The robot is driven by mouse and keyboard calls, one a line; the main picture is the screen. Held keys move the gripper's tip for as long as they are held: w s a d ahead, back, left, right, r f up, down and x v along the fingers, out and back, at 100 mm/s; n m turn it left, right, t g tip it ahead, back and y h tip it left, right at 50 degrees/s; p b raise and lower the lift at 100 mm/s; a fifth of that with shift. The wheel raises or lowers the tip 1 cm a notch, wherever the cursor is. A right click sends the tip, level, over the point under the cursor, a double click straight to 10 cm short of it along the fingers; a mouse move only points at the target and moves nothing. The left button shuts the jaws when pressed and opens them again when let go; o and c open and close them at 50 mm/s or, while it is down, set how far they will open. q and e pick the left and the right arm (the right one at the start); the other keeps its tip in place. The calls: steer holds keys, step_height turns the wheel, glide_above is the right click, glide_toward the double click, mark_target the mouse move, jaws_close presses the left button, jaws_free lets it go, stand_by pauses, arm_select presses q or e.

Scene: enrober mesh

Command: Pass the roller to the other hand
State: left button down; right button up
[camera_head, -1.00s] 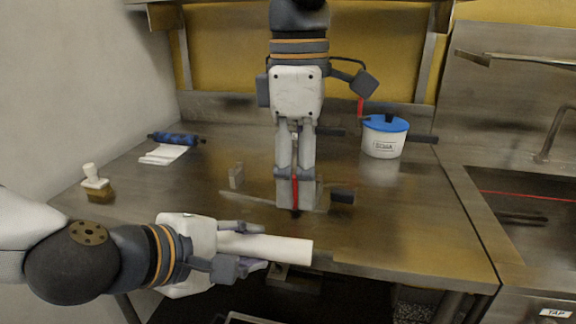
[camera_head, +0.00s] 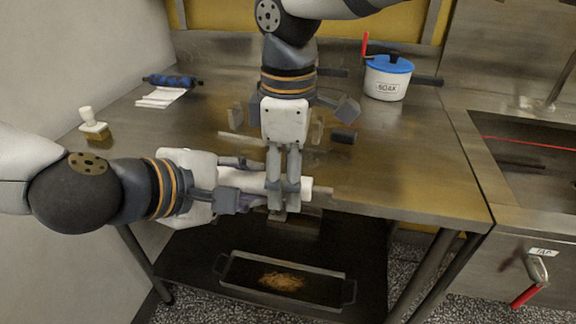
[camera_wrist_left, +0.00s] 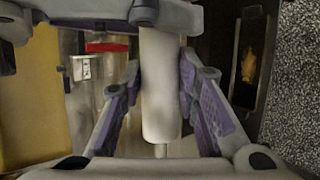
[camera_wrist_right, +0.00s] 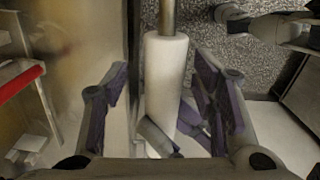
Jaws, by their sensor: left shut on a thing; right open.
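The roller (camera_head: 308,188) is white with a steel stub handle and lies level over the table's front edge. My left gripper (camera_head: 254,181) comes from the left and is shut on it, with the roller running lengthwise between its fingers. It also shows in the left wrist view (camera_wrist_left: 160,85). My right gripper (camera_head: 284,200) points down at the roller, right of the left fingers. In the right wrist view the roller (camera_wrist_right: 166,75) lies between its open fingers, with gaps at both sides. The fingers partly hide the roller in the head view.
A blue-lidded pot (camera_head: 386,82) stands at the back right. A blue roll (camera_head: 172,81), white cloth (camera_head: 161,97) and white-handled block (camera_head: 94,127) are at the left. A sink (camera_head: 535,160) is at the right. A tray (camera_head: 235,285) sits below the table.

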jaws_close()
arm_select(q)
steer(key=c, duration=1.2)
jaws_free()
steer(key=shift+o, duration=0.2)
